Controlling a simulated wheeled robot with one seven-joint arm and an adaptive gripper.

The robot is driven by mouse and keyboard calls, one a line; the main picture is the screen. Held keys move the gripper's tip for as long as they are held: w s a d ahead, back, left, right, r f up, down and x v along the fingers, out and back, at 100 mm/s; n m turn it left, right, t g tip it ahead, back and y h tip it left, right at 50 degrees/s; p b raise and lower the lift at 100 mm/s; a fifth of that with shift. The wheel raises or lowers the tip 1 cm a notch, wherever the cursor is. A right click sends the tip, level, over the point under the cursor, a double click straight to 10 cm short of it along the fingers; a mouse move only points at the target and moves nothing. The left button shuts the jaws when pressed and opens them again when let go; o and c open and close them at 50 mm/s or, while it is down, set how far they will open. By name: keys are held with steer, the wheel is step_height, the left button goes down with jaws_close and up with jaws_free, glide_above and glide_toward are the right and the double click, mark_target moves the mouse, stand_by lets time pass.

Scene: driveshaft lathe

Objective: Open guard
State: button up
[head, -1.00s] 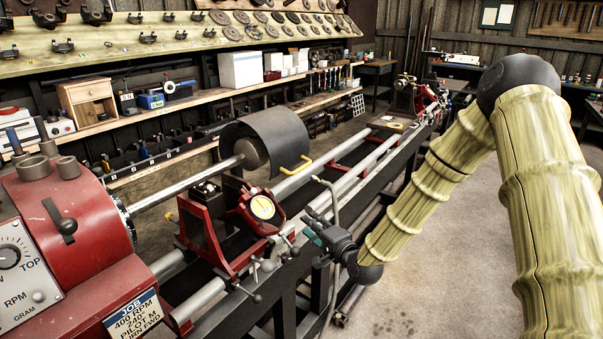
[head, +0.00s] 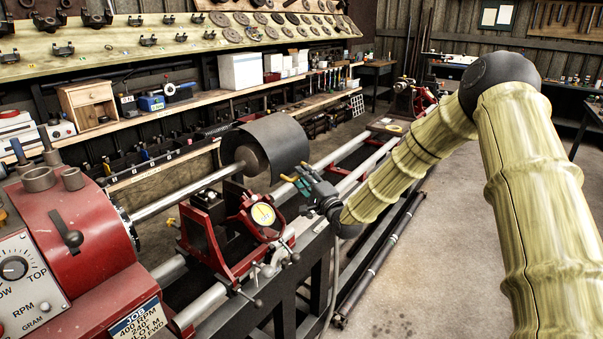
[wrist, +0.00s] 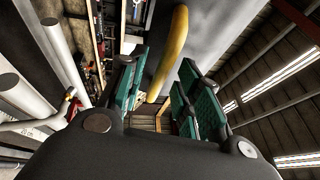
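The guard (head: 273,146) is a dark, curved cover over the shaft in the head view, seated low over the round part on the shaft. Its yellow handle (head: 287,177) is mostly hidden by my gripper (head: 302,181), which is at the guard's front right edge. In the wrist view, the yellow handle (wrist: 171,50) appears between the green-padded fingers of my gripper (wrist: 163,70), with the grey guard (wrist: 222,28) behind it. The fingers are apart, with a gap on either side of the handle. I cannot tell how deep the handle sits between them.
The red lathe headstock (head: 75,240) stands at the left. Long rails (head: 350,180) run to the back right. The floor (head: 410,270) at the right is clear.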

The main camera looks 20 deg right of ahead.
steer(key=shift+x, duration=0.85)
jaws_close()
steer(key=shift+r+p, duration=0.3)
steer(key=shift+p, duration=0.1)
